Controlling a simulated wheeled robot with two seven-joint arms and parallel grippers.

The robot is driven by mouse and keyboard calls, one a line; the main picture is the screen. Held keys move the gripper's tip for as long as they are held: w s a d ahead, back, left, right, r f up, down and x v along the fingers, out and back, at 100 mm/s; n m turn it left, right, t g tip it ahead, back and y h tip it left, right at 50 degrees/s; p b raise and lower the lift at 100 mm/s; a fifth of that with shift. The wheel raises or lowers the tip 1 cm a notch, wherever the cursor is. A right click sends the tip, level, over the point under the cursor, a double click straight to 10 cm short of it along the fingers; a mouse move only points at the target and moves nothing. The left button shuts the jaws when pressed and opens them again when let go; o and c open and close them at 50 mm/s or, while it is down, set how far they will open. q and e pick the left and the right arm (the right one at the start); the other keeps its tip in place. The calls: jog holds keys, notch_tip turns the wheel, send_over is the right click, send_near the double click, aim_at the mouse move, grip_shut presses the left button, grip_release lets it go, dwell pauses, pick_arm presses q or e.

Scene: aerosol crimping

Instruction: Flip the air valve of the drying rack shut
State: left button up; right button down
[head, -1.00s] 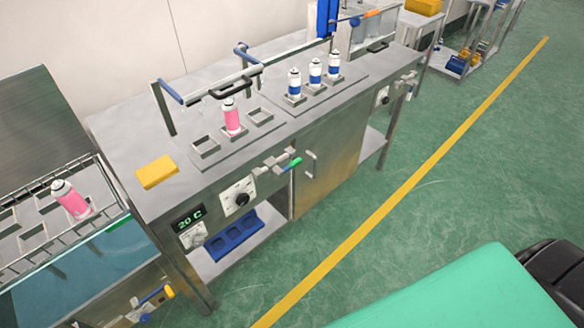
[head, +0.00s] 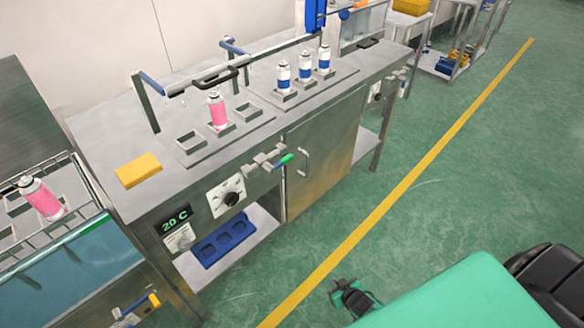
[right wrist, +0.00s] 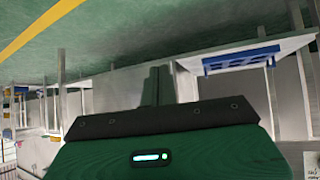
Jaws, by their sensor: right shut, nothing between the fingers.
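A small valve with a green lever (head: 287,159) sits on the front face of the steel bench, beside a grey pipe fitting (head: 262,160). Its lever sticks out to the right of the fitting. My right gripper (head: 338,287) is low in front of the bench, over the green floor, well apart from the valve. In the right wrist view its fingers (right wrist: 158,84) are together and empty. The valve cannot be made out in that view. My left gripper is not in view.
The bench top (head: 110,185) carries a pink can (head: 217,112), several blue-and-white cans and a yellow block (head: 138,171). A door handle (head: 303,162) juts out right of the valve. A blue tray (head: 224,242) lies on the lower shelf. The floor in front is clear.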

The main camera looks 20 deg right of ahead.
jog(key=w+d+r+t+y+b, duration=0.2)
jog(key=w+r+t+b, duration=0.35)
jog(key=w+r, duration=1.1)
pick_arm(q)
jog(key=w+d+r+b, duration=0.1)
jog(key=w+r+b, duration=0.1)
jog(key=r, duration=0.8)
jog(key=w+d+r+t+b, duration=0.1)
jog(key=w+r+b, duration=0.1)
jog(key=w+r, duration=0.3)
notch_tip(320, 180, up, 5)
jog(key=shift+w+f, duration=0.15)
pick_arm(e)
notch_tip(320, 180, up, 22)
jog(key=w+a+n+t+y, duration=0.2)
jog(key=n+t+y, duration=0.1)
jog(key=t+y, duration=0.2)
jog(key=shift+w+a+r, duration=0.2)
jog(key=shift+w+a, duration=0.05)
jog(key=shift+a, duration=0.15)
